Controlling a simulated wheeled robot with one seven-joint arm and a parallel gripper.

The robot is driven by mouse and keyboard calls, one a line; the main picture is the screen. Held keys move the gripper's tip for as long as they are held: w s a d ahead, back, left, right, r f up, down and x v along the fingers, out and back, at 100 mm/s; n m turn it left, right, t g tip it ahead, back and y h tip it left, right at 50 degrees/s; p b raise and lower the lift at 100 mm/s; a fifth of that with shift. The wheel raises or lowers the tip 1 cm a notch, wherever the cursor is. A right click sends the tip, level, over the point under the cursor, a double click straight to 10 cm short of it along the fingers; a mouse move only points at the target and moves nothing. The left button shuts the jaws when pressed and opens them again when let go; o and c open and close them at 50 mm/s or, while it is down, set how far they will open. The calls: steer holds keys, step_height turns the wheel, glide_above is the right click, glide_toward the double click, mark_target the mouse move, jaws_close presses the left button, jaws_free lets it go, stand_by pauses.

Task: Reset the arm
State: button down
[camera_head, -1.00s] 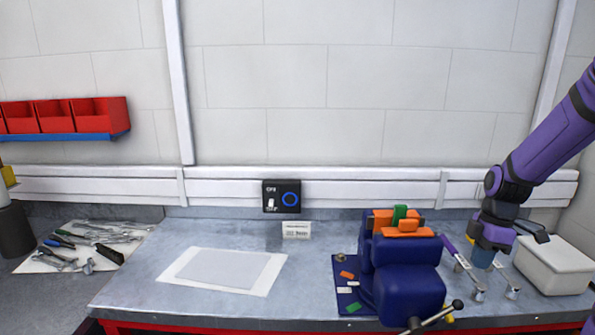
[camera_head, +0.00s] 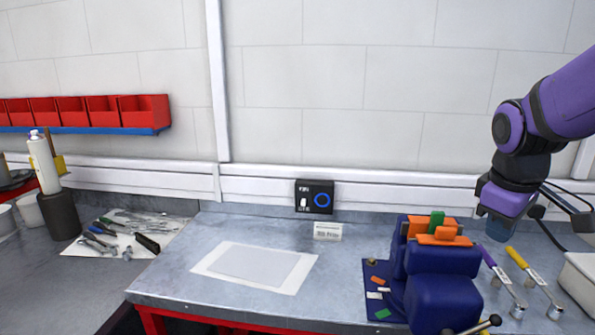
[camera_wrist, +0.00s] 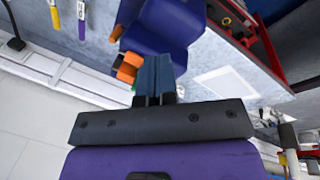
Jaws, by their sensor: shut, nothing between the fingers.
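My gripper (camera_head: 499,229) hangs at the right of the head view on my purple arm, raised over the workbench (camera_head: 225,301). In the wrist view its two fingers (camera_wrist: 156,68) lie side by side, shut, with nothing held. The blue vise (camera_head: 441,290) with orange jaw pieces (camera_head: 436,234) and a green piece (camera_head: 437,220) stands left of my gripper, apart from it. The vise (camera_wrist: 165,30) also shows beyond the fingers in the wrist view.
Right of the vise lie a purple-handled tool (camera_head: 494,264) and a yellow-handled tool (camera_head: 520,260). A pale box (camera_head: 583,284) is at the right edge. A white sheet (camera_head: 212,273) lies mid-bench. Hand tools (camera_head: 128,235) lie left; red bins (camera_head: 145,111) hang on the wall.

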steer(key=s+a+r+m+t+y, duration=0.1)
steer(key=s+a+r+m+t, duration=0.2)
steer(key=s, duration=0.6)
steer(key=a+r+m, duration=0.2)
steer(key=a+r, duration=0.1)
steer(key=shift+s+a+t+y, duration=0.3)
steer(key=shift+s+y, duration=0.05)
steer(key=shift+y, duration=0.05)
stand_by(0.8)
